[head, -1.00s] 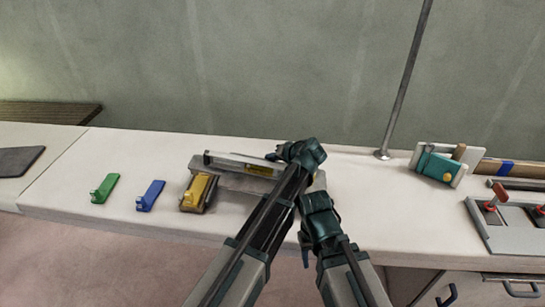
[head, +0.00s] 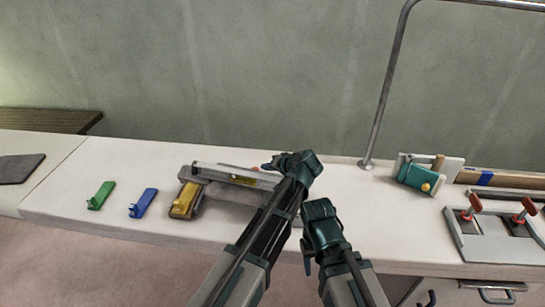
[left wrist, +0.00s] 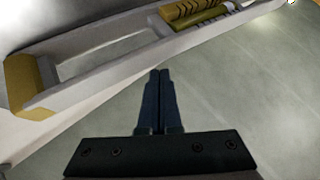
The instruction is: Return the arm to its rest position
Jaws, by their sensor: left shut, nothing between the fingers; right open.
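My left gripper (head: 268,166) is at the right end of a long light-grey holder (head: 210,169) with a yellow part, at the back of the white bench. In the left wrist view its two dark fingers (left wrist: 160,73) are together with nothing between them. The holder (left wrist: 100,62) lies beyond the fingertips there, with a yellow ribbed piece (left wrist: 190,12) in it and a yellow end. The fingers look apart from the holder, though the gap is hard to judge. My right gripper (head: 307,265) hangs open and empty near the bench's front edge, its fingers partly hidden.
A metal pole (head: 383,100) rises behind.

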